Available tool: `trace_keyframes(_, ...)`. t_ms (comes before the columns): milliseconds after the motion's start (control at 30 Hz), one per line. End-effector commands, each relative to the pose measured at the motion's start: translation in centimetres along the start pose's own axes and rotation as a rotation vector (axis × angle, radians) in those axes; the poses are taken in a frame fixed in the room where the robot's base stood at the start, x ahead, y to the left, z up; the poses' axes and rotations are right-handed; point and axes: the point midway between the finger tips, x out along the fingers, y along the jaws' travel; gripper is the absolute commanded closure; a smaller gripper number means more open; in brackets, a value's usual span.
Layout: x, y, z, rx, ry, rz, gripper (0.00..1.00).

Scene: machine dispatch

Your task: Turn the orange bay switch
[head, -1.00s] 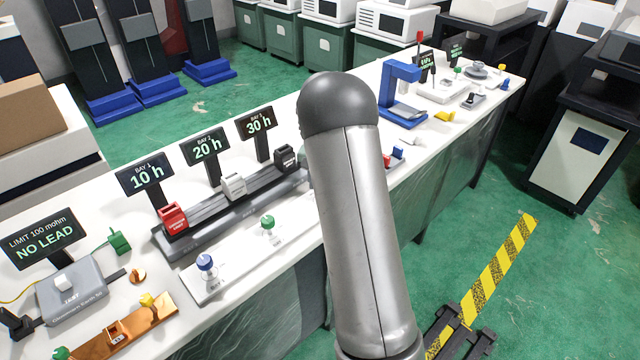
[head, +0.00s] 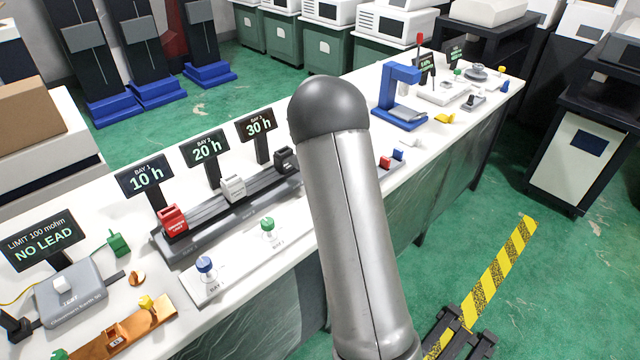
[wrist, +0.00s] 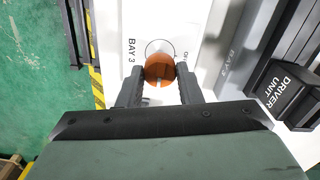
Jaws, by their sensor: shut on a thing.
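The orange bay switch (wrist: 159,70) shows in the wrist view as a round knob on a white panel marked BAY 3. My gripper (wrist: 160,76) has one finger on each side of the knob and is shut on it. In the head view my arm hides the orange switch and my gripper. On the same white strip stand the blue switch (head: 204,265) at BAY 1 and the green switch (head: 267,227) at BAY 2.
Behind the strip is a dark rail with red (head: 172,221), grey (head: 233,188) and black (head: 286,160) blocks under screens reading 10 h, 20 h and 30 h. A black unit marked DRIVER UNIT (wrist: 283,95) is right of my gripper. A blue stand (head: 402,97) is further back.

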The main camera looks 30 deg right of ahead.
Motion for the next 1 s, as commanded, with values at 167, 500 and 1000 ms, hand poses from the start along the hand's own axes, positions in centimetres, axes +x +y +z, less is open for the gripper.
trace_keyframes(167, -0.2, -0.1, -0.1, 0.001, 0.003, -0.004, 0.60)
trace_keyframes(500, -0.1, 0.0, 0.0, 0.000, 0.001, -0.002, 0.46)
trace_keyframes(1000, -9.2, -0.1, -0.1, -0.001, 0.005, -0.005, 0.46)
